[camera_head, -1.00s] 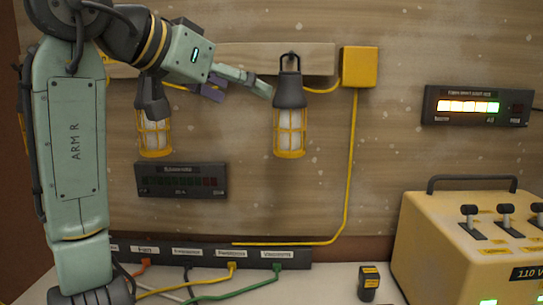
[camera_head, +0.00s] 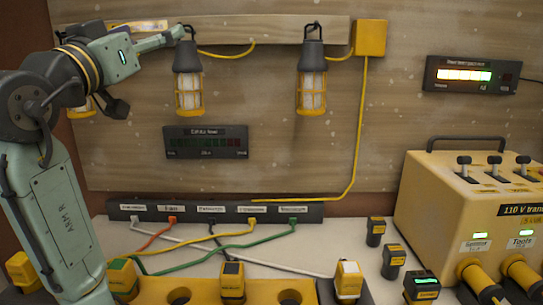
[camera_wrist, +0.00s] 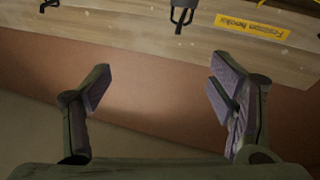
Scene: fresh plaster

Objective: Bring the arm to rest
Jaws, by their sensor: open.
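My arm reaches up from the lower left in the head view, with its wrist at the upper left. My gripper (camera_wrist: 160,95) is open and empty in the wrist view, its two purple-padded fingers wide apart. In the head view its fingers point right, across the top of a hanging lamp (camera_head: 189,93); I cannot tell if they touch it. A second caged lamp (camera_head: 312,92) hangs to the right. A third lamp (camera_head: 80,107) is mostly hidden behind my arm.
A wooden rail (camera_head: 270,30) with hooks spans the wall. A yellow transformer box (camera_head: 440,190) stands at right. A socket strip (camera_head: 215,210) with coloured cables lies along the bench's back. Several yellow-black plugs and a yellow holder (camera_head: 205,290) occupy the front.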

